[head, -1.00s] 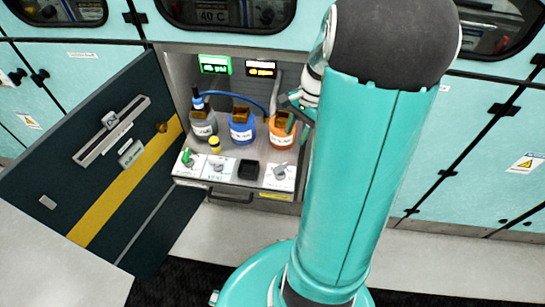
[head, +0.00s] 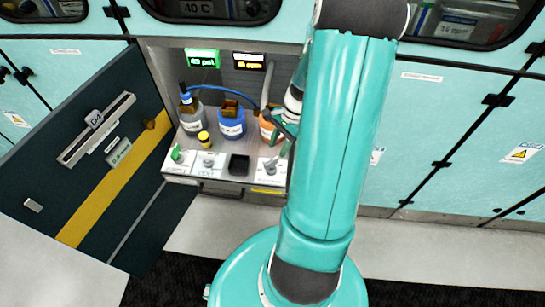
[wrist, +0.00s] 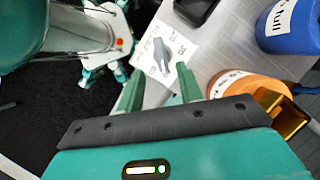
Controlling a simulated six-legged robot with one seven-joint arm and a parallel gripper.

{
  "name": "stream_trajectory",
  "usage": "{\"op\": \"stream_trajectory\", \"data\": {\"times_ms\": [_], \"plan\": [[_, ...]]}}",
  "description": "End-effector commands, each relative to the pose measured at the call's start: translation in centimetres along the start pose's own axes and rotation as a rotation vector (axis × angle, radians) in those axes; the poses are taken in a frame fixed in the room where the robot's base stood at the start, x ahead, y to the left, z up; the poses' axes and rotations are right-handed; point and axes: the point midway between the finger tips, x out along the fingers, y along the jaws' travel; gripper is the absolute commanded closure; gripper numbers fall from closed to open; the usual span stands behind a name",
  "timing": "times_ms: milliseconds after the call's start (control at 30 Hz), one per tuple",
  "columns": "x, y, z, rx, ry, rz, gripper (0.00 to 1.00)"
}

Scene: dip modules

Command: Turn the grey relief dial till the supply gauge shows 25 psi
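A grey dial (head: 271,165) sits on a white plate at the right front of the open bay's shelf. In the wrist view the grey dial (wrist: 162,55) lies just beyond my fingertips, its handle pointing away from me. My gripper (head: 284,136) is above the plate, beside the orange bottle. In the wrist view my gripper (wrist: 160,73) is open, with two green fingers apart and nothing between them. A green-lit display (head: 203,58) and a yellow-lit display (head: 249,62) hang at the back; their small digits, ending in psi, are hard to read.
A grey bottle (head: 192,117), a blue bottle (head: 231,124) and an orange bottle (head: 266,127) stand behind the plates. A green dial (head: 176,153), another grey dial (head: 208,160) and a black well (head: 238,167) are left of my gripper. A dark door (head: 100,170) hangs open at left.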

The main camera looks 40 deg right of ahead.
Motion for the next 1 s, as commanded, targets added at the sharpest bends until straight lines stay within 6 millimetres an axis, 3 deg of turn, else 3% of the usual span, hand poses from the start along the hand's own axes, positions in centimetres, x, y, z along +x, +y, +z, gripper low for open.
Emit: {"op": "stream_trajectory", "data": {"times_ms": [100,300,700,900,1000], "plan": [[2.5,0.0,0.1,0.000,-0.004,0.003,0.64],[5.4,-0.2,0.0,-0.003,-0.002,0.003,0.64],[6.2,-0.3,0.0,-0.005,0.000,0.001,0.64],[6.2,-0.3,0.0,-0.004,0.000,0.002,1.00],[6.2,-0.3,0.0,-0.004,0.000,0.002,1.00]]}}
